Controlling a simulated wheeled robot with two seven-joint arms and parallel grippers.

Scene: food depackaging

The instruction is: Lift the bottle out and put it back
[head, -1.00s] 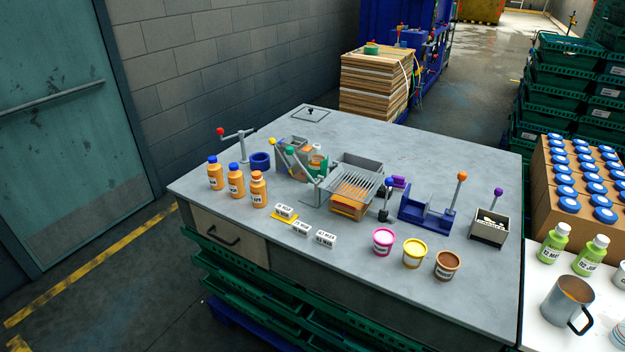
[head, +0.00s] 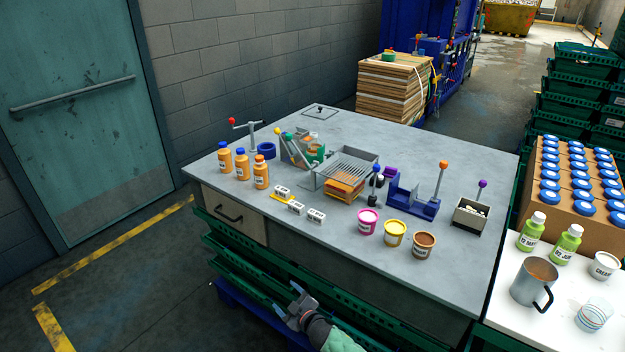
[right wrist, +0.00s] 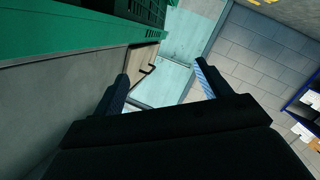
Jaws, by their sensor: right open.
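Three orange bottles stand upright at the table's left front: two with blue caps (head: 224,158) (head: 242,165) and one with an orange cap (head: 261,173). Two green bottles with white caps (head: 531,232) (head: 566,245) stand on the white side table. I cannot tell which bottle is meant. My right gripper (head: 287,298) is low in front of the table, open and empty, apart from every bottle. Its open fingers (right wrist: 163,84) also show in the right wrist view. My left gripper is not in view.
The grey table (head: 440,150) holds a wire rack (head: 352,165), a blue fixture (head: 412,200), three tubs (head: 395,233) and small white blocks (head: 296,208). Green crates (head: 340,300) sit under its front edge. A mug (head: 533,281) stands on the white side table.

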